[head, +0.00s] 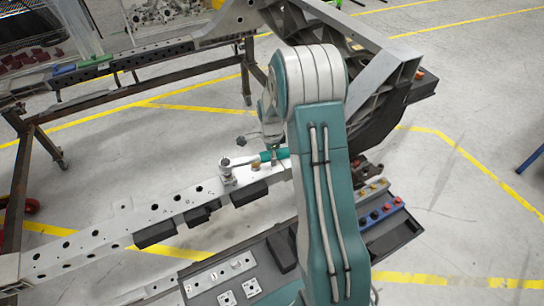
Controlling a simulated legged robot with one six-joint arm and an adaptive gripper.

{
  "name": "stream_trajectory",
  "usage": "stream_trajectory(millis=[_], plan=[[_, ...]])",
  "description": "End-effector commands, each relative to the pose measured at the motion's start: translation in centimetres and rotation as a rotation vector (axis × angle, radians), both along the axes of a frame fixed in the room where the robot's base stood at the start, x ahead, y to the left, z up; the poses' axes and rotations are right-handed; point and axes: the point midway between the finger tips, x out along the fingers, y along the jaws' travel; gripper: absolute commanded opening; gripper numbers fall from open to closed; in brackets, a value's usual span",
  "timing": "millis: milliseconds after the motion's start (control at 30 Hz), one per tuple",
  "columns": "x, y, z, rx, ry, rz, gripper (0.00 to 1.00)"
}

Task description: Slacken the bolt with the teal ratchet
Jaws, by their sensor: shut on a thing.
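The ratchet has a teal handle (273,155) and a grey metal head at its left end. The head sits over an upright bolt or socket (228,177) on the near pale chassis rail (150,207). The ratchet lies roughly level above the rail. My gripper (275,152) is shut on the teal handle, at the right end of the ratchet. My arm hides most of the gripper and the handle's far end. How the head fits on the bolt is too small to tell.
Black brackets (155,233) hang along the rail's near side. A tool tray (240,285) with sockets lies in front, partly behind my arm. A large angled frame member (385,75) rises at the right. A second rail (150,62) runs behind. Open floor lies between the rails.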

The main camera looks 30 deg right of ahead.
Motion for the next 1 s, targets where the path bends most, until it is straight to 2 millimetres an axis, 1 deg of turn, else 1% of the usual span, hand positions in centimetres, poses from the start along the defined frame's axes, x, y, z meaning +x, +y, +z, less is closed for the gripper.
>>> stream_trajectory(millis=[33, 67, 367, 1000], plan=[[0.4, 0.1, 0.1, -0.001, -0.012, 0.001, 0.0], [0.4, 0.1, 0.2, -0.001, -0.013, 0.001, 0.0], [0.4, 0.0, 0.3, -0.001, -0.011, -0.002, 0.0], [0.2, -0.1, 1.5, -0.002, -0.008, -0.003, 0.0]])
